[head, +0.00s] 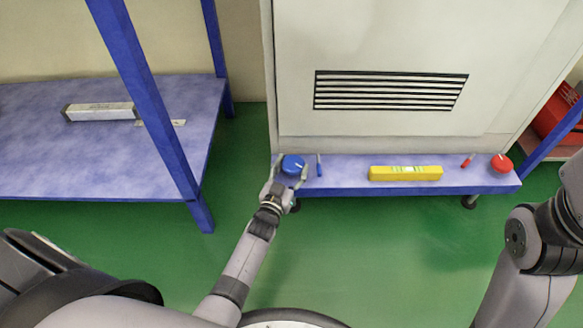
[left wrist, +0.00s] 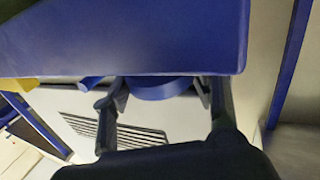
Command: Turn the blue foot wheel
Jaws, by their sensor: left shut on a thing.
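The blue foot wheel (head: 292,165) is a round blue knob with a white mark, at the left end of the low blue ledge (head: 345,178) under the grey cabinet. My left gripper (head: 287,175) is shut on it, with a finger on either side. In the left wrist view the blue wheel (left wrist: 160,88) sits between the two fingers (left wrist: 163,92), partly hidden by the ledge edge. My right gripper is out of view; only part of my right arm shows at the right.
A short blue handle (head: 319,166) stands just right of the wheel. A yellow level (head: 405,173), a red handle (head: 467,161) and a red wheel (head: 502,163) are further right. A blue table (head: 60,165) stands at the left. The green floor in front is clear.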

